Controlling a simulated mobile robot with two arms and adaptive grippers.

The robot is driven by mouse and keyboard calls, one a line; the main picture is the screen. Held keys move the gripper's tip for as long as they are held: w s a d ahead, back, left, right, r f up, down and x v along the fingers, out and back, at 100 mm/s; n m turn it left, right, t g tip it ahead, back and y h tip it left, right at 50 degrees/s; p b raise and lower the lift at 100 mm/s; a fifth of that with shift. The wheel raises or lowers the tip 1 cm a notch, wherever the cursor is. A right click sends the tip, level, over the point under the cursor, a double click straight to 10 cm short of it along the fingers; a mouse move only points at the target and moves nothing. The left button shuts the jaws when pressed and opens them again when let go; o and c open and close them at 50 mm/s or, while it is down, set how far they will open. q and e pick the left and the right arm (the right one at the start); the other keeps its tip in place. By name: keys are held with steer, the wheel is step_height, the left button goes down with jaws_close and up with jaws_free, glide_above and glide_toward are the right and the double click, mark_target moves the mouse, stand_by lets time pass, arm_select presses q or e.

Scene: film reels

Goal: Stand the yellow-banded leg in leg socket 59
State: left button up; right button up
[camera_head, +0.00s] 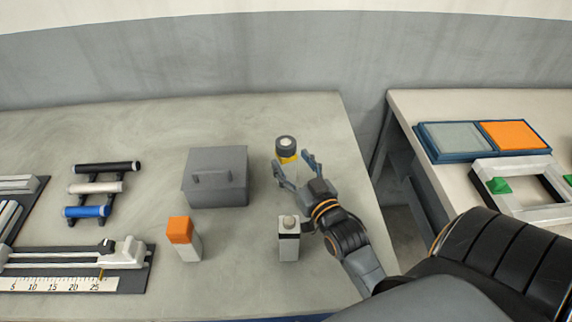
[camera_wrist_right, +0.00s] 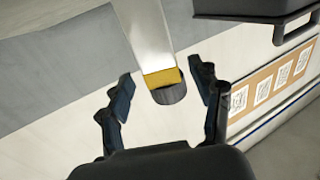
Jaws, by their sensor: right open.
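The yellow-banded leg (camera_head: 287,157) stands upright on the left table, with a dark round top above its yellow band. In the right wrist view the leg (camera_wrist_right: 147,35) is a pale shaft with a yellow band and a dark end. My right gripper (camera_head: 294,162) is open, with its fingers on either side of the leg near the band. Its two fingers (camera_wrist_right: 165,88) also show apart in the wrist view, with gaps beside the leg. The fingers hide the leg's lower part in the head view. I cannot make out leg socket 59. My left gripper is not in view.
A grey lidded box (camera_head: 216,178) stands left of the leg. A black-banded block (camera_head: 289,246) and an orange-topped block (camera_head: 190,249) stand nearer. A tube rack and a ruled slide (camera_head: 70,284) lie left. A blue tray (camera_head: 434,156) and pale frame (camera_head: 516,207) are on the right table.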

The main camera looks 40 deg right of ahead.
steer(key=w, duration=0.3)
steer(key=shift+w+d+p, duration=0.2)
steer(key=shift+w+p, duration=0.1)
steer(key=shift+s, duration=0.1)
jaws_close()
steer(key=shift+r, duration=0.1)
